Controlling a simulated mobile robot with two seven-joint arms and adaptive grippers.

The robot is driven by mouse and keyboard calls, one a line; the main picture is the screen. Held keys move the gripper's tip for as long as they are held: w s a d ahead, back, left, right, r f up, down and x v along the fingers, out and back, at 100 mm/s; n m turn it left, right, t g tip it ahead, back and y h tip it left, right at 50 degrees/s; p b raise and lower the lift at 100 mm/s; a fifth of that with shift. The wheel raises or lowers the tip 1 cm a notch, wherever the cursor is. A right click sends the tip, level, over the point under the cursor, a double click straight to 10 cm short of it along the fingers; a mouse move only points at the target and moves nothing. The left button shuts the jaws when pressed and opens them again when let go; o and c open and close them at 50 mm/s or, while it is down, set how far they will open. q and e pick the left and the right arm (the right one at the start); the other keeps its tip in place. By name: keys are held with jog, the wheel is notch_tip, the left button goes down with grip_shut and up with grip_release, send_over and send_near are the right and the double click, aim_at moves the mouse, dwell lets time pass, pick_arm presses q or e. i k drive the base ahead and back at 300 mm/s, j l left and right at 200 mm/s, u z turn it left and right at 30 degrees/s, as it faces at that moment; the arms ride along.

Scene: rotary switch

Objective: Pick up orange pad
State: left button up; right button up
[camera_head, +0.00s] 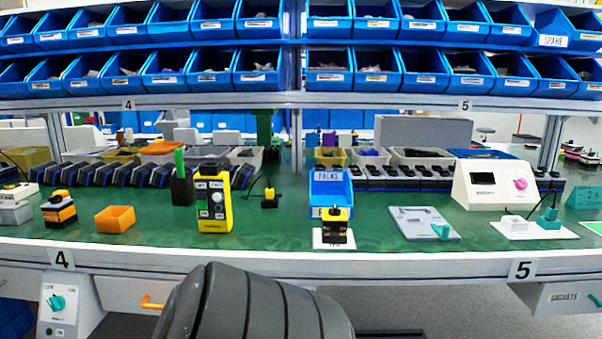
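A flat orange piece (160,147), perhaps the orange pad, lies at the back left of the green bench on or beside the bins there. It is small, and I cannot tell its exact shape. A black and orange block (60,210) sits left of that box. Neither my left nor my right gripper shows in this view.
The green bench (270,228) holds a yellow handheld device (213,200), a black and yellow switch (335,226), a grey plate (424,223) and a white control box (495,183). Rows of blue bins hang above. An orange handle (151,302) sticks out below the edge.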

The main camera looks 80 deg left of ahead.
aim_at(65, 194)
jog(key=u, duration=4.2)
jog(key=i+j, duration=0.2)
jog(key=j, duration=0.15)
jog(key=i+j+z, duration=0.1)
jog(key=j, duration=0.3)
jog(key=i+j+z, duration=0.1)
jog(key=i+j, duration=0.15)
jog(key=j, duration=0.15)
jog(key=i+j, duration=0.15)
jog(key=j, duration=0.25)
jog(key=i+j+z, duration=0.1)
jog(key=j, duration=0.3)
jog(key=i+j, duration=0.2)
jog(key=j, duration=0.2)
jog(key=z, duration=0.05)
